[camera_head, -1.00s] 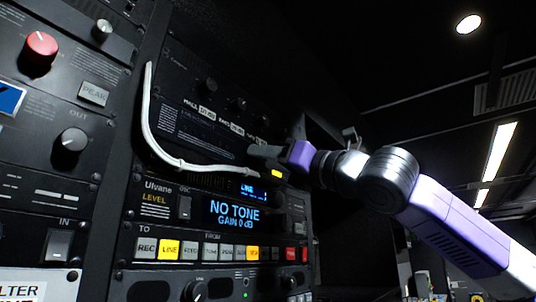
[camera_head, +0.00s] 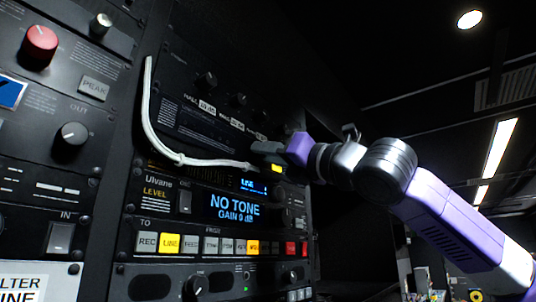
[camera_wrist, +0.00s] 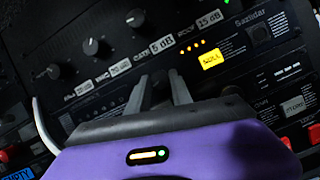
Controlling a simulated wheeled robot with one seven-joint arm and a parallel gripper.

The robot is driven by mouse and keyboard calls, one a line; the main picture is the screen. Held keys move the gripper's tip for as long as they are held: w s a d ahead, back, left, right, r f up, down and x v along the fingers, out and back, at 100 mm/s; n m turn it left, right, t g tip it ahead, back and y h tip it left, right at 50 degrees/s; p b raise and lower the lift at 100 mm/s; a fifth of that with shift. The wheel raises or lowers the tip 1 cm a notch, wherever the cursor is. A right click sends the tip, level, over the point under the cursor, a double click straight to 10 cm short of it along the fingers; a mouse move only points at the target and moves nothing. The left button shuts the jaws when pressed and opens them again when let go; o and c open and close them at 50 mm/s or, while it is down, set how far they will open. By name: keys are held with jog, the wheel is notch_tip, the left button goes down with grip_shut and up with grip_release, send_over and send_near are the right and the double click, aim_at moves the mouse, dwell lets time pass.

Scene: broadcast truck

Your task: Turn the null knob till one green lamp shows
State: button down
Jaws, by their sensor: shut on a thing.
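My gripper (camera_head: 262,152) is at the face of the rack unit, above the blue displays. In the wrist view its two fingers (camera_wrist: 163,82) point at the panel, close together, shut on a small part that they hide almost wholly. By its place beside the lit yellow label (camera_wrist: 211,60), this looks like the null knob. The label also shows in the head view (camera_head: 277,169). I see no green lamp in that row.
A white cable (camera_head: 150,125) loops across the panel and passes close under my gripper. Other knobs (camera_wrist: 91,46) with dB labels sit beside the fingers. A lower unit (camera_head: 235,207) reads "NO TONE GAIN 0 dB" above a row of buttons.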

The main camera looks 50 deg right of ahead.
jog(key=shift+a+r+m+g+h, duration=0.15)
jog(key=shift+m+g+h, duration=0.75)
jog(key=shift+m, duration=2.5)
jog(key=shift+a+r+m+g+h, duration=0.1)
jog(key=shift+m+g+h, duration=0.85)
jog(key=shift+m, duration=2.45)
jog(key=shift+a+r+m+g+h, duration=0.15)
jog(key=shift+m+g+h, duration=0.75)
jog(key=shift+m, duration=2.5)
jog(key=shift+d+g, duration=0.1)
jog(key=shift+g, duration=0.15)
jog(key=c, duration=1.1)
grip_release()
jog(key=shift+c, duration=0.2)
